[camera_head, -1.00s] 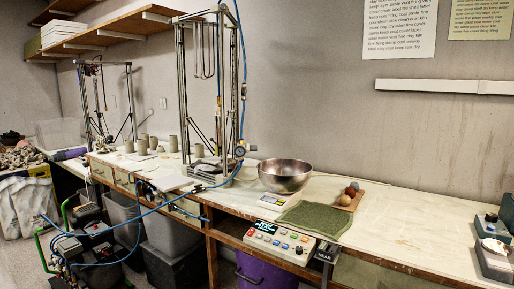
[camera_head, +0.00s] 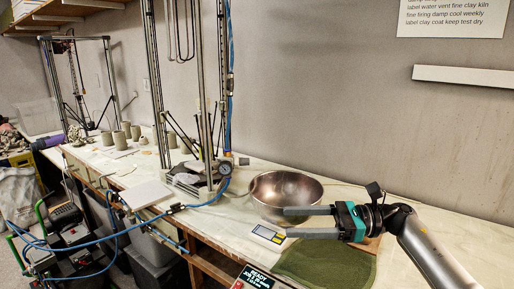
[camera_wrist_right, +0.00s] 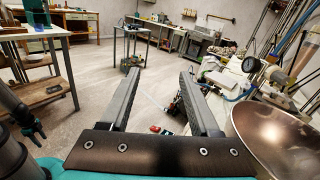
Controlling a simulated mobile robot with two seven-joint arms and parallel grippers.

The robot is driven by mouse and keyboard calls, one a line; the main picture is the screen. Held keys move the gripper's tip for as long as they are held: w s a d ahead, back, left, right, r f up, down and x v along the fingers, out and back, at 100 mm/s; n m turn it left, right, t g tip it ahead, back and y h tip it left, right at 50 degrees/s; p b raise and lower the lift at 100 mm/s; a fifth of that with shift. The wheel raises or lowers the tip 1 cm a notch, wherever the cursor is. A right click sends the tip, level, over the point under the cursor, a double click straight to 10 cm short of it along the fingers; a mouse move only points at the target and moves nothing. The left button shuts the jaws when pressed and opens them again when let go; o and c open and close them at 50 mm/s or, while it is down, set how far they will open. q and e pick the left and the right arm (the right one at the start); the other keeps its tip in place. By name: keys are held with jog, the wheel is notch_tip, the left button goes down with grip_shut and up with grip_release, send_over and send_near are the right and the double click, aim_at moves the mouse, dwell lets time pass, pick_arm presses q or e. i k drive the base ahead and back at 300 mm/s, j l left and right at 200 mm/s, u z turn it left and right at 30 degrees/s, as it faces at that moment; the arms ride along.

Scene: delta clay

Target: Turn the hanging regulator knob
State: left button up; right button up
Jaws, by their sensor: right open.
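The regulator, with a round pale gauge (camera_head: 225,169), hangs on a blue hose beside the right post of a metal frame in the head view. Its gauge also shows in the right wrist view (camera_wrist_right: 250,65), right of the fingers. The knob is too small to make out clearly. My right gripper (camera_head: 286,221) comes in from the right, its two grey fingers apart and pointing left, with nothing between them. It is right of and nearer than the regulator, in front of the steel bowl. In the right wrist view the fingers (camera_wrist_right: 160,75) are spread.
A steel bowl (camera_head: 272,196) stands on the bench close to my right fingers. Blue hoses (camera_head: 110,236) run left. Several grey cups (camera_head: 120,140) stand behind. The wall side at right is clear.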

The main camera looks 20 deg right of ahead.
aim_at(243, 162)
jog(key=i+l, duration=0.75)
jog(key=i, duration=0.1)
